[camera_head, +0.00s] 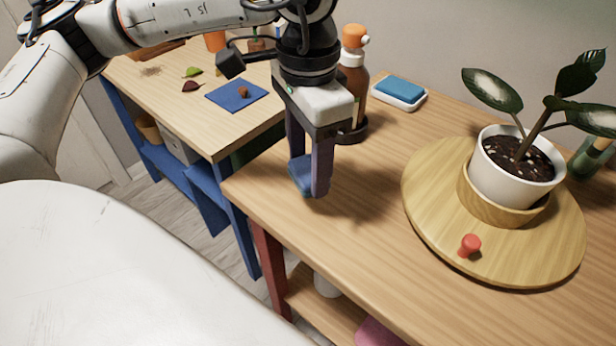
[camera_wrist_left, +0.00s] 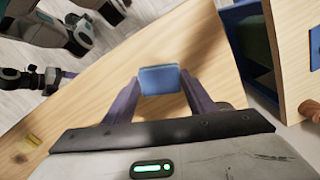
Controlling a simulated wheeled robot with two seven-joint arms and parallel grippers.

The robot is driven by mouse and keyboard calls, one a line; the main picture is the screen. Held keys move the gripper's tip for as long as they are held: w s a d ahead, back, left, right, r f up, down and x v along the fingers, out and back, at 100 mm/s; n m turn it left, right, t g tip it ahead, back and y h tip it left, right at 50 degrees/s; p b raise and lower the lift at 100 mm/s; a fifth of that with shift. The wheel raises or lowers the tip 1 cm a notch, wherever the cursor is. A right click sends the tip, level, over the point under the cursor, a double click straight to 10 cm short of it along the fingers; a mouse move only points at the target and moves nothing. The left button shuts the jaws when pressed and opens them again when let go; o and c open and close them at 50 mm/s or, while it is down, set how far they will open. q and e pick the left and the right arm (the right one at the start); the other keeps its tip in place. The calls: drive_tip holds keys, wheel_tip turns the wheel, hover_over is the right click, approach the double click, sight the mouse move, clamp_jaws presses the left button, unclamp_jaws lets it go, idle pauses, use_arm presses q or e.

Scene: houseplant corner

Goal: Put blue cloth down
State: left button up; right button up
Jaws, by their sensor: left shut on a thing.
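My left gripper (camera_head: 308,180) is shut on the blue cloth (camera_head: 302,179), a small folded pad between its fingertips. The gripper points down over the near left part of the wooden table (camera_head: 380,225). A shadow lies on the wood beside it; I cannot tell whether the cloth touches the table. In the left wrist view the cloth (camera_wrist_left: 160,80) shows flat between the two purple fingers. At that view's left edge a dark gripper, seemingly my right one (camera_wrist_left: 68,75), shows small; its opening is unclear.
A brown spray bottle (camera_head: 353,80) stands behind the gripper, with a blue sponge (camera_head: 400,89) in a white dish nearby. A potted plant (camera_head: 512,175) and a red peg (camera_head: 469,245) sit on a round board (camera_head: 430,215). Another table holds a blue mat (camera_head: 222,97). The front middle wood is clear.

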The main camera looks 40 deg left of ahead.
sight(309, 168)
use_arm(q)
drive_tip(key=shift+f, duration=2.2)
drive_tip(key=o, duration=1.1)
drive_tip(key=shift+b, duration=0.3)
drive_tip(key=shift+r+p, duration=0.35)
drive_tip(key=shift+p, duration=0.1)
wheel_tip(309, 168, up, 12)
drive_tip(key=shift+f, duration=0.15)
